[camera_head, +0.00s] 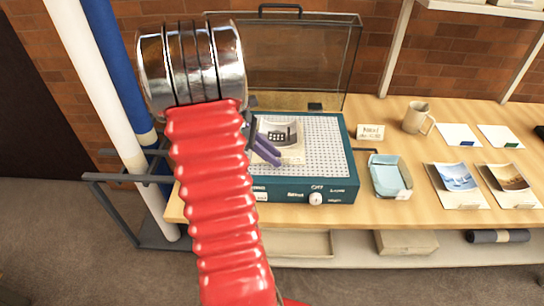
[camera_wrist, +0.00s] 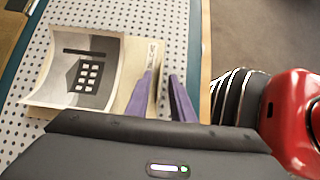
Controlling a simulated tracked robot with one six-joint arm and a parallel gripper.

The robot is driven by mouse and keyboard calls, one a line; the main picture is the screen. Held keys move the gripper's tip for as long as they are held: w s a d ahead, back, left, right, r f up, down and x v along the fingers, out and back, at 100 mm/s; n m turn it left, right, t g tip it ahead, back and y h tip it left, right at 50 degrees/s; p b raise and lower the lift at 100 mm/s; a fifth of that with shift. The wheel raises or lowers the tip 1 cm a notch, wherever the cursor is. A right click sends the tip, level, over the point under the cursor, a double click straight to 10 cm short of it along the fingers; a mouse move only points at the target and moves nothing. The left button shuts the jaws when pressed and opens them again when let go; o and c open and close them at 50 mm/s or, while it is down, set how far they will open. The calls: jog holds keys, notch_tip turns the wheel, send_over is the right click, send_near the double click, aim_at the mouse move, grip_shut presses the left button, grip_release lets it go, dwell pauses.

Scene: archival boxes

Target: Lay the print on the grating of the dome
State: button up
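The print (camera_head: 279,134) is a curled grey picture of a building on a cream mount with a small label. It lies on the white perforated grating (camera_head: 325,140) of the teal dome (camera_head: 340,190), whose clear lid (camera_head: 285,60) stands open behind. In the wrist view the print (camera_wrist: 85,70) bends up at its edges, and the grating (camera_wrist: 185,30) shows around it. My gripper (camera_head: 277,155) has two purple fingers with a gap between them. In the wrist view the gripper (camera_wrist: 161,74) is at the mount's labelled margin; whether the fingers touch it is unclear.
A cream sign (camera_head: 370,132), a mug (camera_head: 416,117) and a light blue tray (camera_head: 388,176) stand right of the dome. Two other mounted prints (camera_head: 457,182) (camera_head: 509,182) lie further right. White and blue rolls (camera_head: 98,80) stand left. Bare table lies between the tray and prints.

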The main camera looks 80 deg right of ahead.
jog(key=shift+r, duration=0.1)
jog(key=v, duration=1.2)
jog(key=shift+w+a, duration=0.1)
dwell(0.7)
